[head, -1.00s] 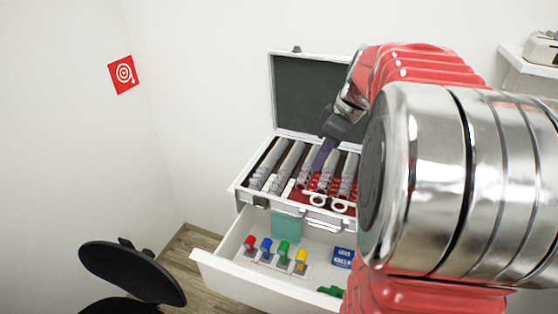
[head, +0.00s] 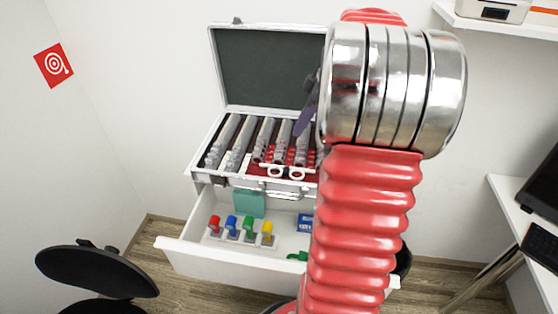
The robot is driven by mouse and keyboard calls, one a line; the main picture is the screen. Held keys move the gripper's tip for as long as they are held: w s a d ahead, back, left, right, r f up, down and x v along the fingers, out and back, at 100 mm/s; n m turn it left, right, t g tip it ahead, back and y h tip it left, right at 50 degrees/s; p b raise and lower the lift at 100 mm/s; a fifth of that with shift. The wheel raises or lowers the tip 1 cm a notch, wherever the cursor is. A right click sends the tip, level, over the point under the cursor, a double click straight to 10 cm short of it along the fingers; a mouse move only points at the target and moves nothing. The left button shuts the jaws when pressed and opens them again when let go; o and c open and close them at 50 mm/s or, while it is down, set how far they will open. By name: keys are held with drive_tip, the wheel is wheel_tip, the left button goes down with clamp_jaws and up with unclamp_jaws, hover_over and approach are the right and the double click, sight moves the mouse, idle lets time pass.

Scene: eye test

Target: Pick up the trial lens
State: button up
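An open trial lens case (head: 312,186) sits on top of the cabinet, with its dark-lined lid raised. Several grey rows of trial lenses (head: 226,142) stand in it, with some red-rimmed ones toward the right. Two white rings (head: 274,171) joined by a pale bar lie at the case's front. I cannot tell which single lens is meant. My gripper (head: 305,118) shows only as a purple-grey finger part above the right half of the case, apart from the rows as far as I can see. The rest is hidden behind my arm, and so is the case's right end.
Below the case, a pulled-out white drawer (head: 205,262) holds red, blue, green and yellow handled pieces, a blue box (head: 305,223) and a teal block (head: 250,204). A black stool (head: 95,272) stands at left. At right are a desk with a monitor and a wall shelf (head: 470,18).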

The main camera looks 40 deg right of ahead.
sight(282, 154)
drive_tip(key=x, duration=0.7)
drive_tip(key=shift+w+f, duration=0.15)
drive_tip(key=shift+f, duration=0.15)
drive_tip(key=shift+a, duration=0.1)
drive_tip(key=shift+x, duration=2.6)
drive_tip(key=shift+a, duration=0.1)
drive_tip(key=shift+c, duration=0.3)
clamp_jaws()
drive_tip(key=shift+r, duration=0.15)
